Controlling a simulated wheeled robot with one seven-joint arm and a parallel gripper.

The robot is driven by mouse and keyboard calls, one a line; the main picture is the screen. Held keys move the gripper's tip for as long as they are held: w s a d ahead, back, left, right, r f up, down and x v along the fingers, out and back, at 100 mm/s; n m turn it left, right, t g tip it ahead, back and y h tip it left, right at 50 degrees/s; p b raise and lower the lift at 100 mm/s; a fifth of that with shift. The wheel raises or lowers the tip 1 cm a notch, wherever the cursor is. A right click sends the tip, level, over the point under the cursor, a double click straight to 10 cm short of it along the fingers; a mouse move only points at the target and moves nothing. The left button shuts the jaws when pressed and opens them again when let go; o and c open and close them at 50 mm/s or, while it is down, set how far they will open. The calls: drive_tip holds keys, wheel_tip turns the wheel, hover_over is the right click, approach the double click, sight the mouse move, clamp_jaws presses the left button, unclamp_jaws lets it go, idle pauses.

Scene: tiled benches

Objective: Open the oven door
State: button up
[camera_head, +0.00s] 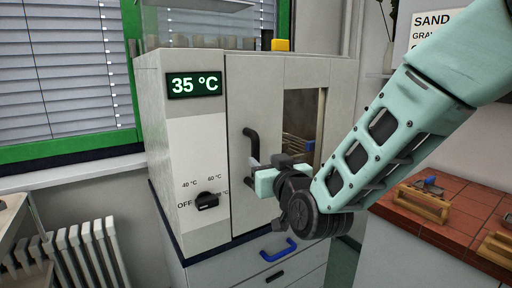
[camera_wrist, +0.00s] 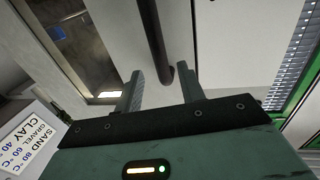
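The oven (camera_head: 190,130) is a pale grey cabinet with a green "35 °C" display and a black knob (camera_head: 206,201) on its front. Its door (camera_head: 270,100) looks closed and has a window on the right side. The black upright bar handle (camera_head: 251,143) is on the door's left part; it also shows in the wrist view (camera_wrist: 154,35). My gripper (camera_head: 254,165) is at the handle's lower end. In the wrist view its two fingers (camera_wrist: 162,72) are apart, with the handle's end between them and gaps on both sides. Finger contact is not visible.
A drawer unit with a blue handle (camera_head: 278,250) stands below the oven. A red tiled bench (camera_head: 455,225) with wooden tools is at the right. A radiator (camera_head: 85,255) and a green-framed window are at the left. A sand and clay temperature sign (camera_wrist: 28,140) shows in the wrist view.

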sight(257, 155)
drive_tip(key=p+x, duration=0.2)
drive_tip(key=x, duration=0.4)
drive_tip(key=shift+w+a, duration=0.15)
drive_tip(key=shift+w, duration=0.1)
clamp_jaws()
